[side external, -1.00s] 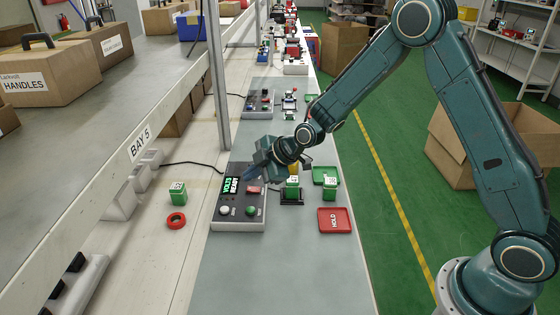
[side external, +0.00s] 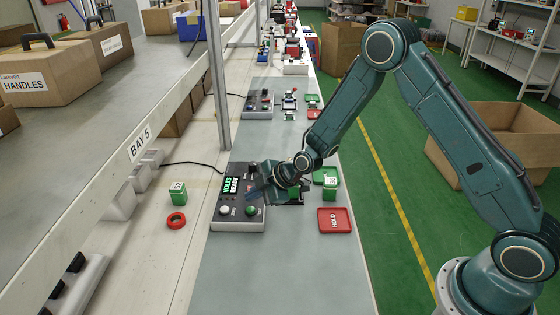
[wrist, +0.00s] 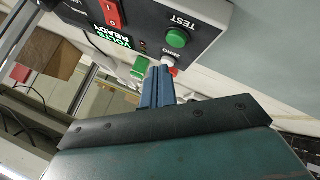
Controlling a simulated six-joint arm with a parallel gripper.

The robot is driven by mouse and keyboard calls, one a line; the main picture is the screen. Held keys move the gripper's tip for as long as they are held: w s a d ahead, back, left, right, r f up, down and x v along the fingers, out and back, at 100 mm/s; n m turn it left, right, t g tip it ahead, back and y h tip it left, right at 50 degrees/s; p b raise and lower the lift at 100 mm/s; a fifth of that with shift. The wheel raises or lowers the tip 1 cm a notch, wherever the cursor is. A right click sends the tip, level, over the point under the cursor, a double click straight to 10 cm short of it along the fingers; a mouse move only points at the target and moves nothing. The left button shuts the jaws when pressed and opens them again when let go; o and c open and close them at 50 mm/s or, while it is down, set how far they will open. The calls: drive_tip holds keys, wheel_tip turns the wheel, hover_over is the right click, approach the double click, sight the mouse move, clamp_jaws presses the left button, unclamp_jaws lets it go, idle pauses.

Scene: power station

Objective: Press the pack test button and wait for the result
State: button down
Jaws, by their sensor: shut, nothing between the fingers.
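The tester box (side external: 238,222) stands on the bench, its green-lit display (side external: 231,185) reading "VOLTS READY". Its green TEST button (wrist: 177,38) and white ZERO button (wrist: 168,59) show in the wrist view. In the side view the green button (side external: 250,211) is at the box's front right and the white button (side external: 225,210) at its front left. My gripper (side external: 253,196) is shut and empty, low over the panel's right side. In the wrist view its fingertips (wrist: 160,72) appear beside the white button; contact cannot be told. A green pack (side external: 294,194) in the black cradle is partly hidden behind my gripper.
A red HOLD tray (side external: 334,220), a green tray (side external: 325,175) and another green pack (side external: 330,190) are right of the cradle. A shelf post (side external: 217,100) rises behind the box. The front bench is clear.

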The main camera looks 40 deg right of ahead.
sight(255, 210)
drive_tip(key=shift+f, duration=0.9)
drive_tip(key=shift+f, duration=0.85)
idle(2.6)
drive_tip(key=shift+r, duration=0.85)
drive_tip(key=shift+r, duration=0.2)
drive_tip(key=shift+r, duration=2.35)
